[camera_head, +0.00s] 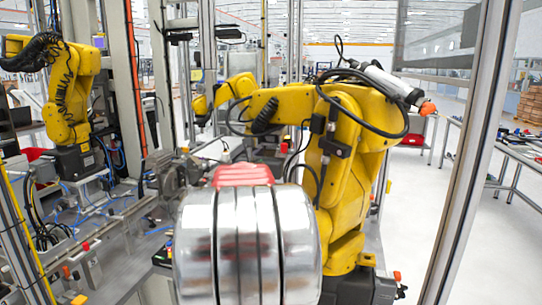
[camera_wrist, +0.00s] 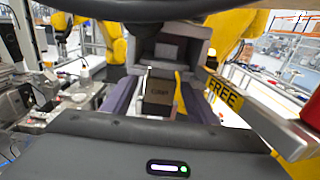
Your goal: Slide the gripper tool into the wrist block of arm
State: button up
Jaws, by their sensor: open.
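In the wrist view, two dark purple-grey fingers of my gripper (camera_wrist: 158,78) reach forward from a grey housing, one on each side, spread apart. Between them is a small dark block (camera_wrist: 158,95) with faint lettering, probably the gripper tool; whether a finger touches it I cannot tell. Just beyond is a larger grey block with a recess (camera_wrist: 172,40), possibly the wrist block. In the head view, a yellow arm (camera_head: 352,150) stands at centre right with an orange-tipped end at right. My gripper cannot be made out in the head view.
In the head view, another yellow arm (camera_head: 68,90) stands at left, a shiny metal cylinder (camera_head: 245,245) blocks the foreground, and a frame post (camera_head: 470,150) rises at right.

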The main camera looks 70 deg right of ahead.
jog(key=shift+f, duration=0.1)
jog(key=s+a, duration=0.2)
jog(key=a, duration=1.1)
jog(key=shift+a, duration=0.3)
jog(key=shift+a, duration=0.1)
dwell(0.7)
